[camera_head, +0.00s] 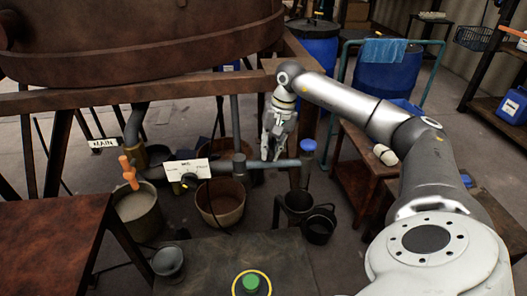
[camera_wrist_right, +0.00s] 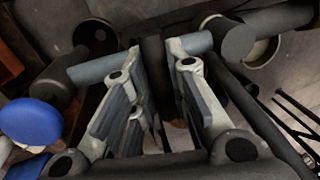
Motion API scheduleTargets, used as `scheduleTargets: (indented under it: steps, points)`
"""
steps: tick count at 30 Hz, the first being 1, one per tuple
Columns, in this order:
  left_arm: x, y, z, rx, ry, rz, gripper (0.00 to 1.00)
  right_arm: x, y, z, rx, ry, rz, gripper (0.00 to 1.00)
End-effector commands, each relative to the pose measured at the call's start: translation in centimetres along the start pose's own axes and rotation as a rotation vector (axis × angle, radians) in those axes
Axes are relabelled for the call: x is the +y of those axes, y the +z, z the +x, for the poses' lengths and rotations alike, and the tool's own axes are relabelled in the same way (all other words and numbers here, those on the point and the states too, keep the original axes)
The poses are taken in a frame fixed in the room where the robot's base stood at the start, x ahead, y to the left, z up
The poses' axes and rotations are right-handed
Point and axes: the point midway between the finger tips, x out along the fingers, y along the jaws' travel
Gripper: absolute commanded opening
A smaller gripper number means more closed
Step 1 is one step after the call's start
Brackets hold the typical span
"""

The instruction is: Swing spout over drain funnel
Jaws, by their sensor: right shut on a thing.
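My right gripper (camera_head: 272,156) is shut on this pipe, left of the blue knob. In the right wrist view the gripper (camera_wrist_right: 158,62) has its fingers either side of a dark part, beside the grey pipe (camera_wrist_right: 97,68); the blue knob (camera_wrist_right: 30,121) is at left. My left gripper is not in view.
A big rusty vat (camera_head: 140,40) fills the upper left. A brown tub (camera_head: 220,203), a pale-filled bucket (camera_head: 138,213) and a black bucket (camera_head: 320,226) stand below. A green button (camera_head: 251,282) is in front.

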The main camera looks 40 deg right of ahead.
Motion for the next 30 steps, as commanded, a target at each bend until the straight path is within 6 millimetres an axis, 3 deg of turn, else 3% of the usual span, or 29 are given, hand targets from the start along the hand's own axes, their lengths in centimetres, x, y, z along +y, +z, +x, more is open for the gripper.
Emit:
scheduleTargets:
  steps: [22, 23, 24, 27, 30]
  points:
    - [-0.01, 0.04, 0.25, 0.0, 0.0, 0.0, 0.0, 1.07, -0.07, -0.06, -0.018, 0.004, -0.073, 0.0]
    - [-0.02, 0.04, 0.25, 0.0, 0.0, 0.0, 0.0, 1.07, -0.07, -0.06, -0.018, 0.004, -0.073, 0.2]
    - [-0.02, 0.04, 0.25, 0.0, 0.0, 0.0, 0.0, 1.07, -0.08, -0.06, -0.017, 0.004, -0.073, 0.25]
    - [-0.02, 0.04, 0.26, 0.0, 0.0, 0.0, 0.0, 1.1, -0.09, -0.06, -0.017, 0.005, -0.071, 0.38]
    - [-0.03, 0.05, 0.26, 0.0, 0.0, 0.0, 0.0, 1.2, -0.12, -0.05, -0.017, 0.007, -0.069, 0.4]
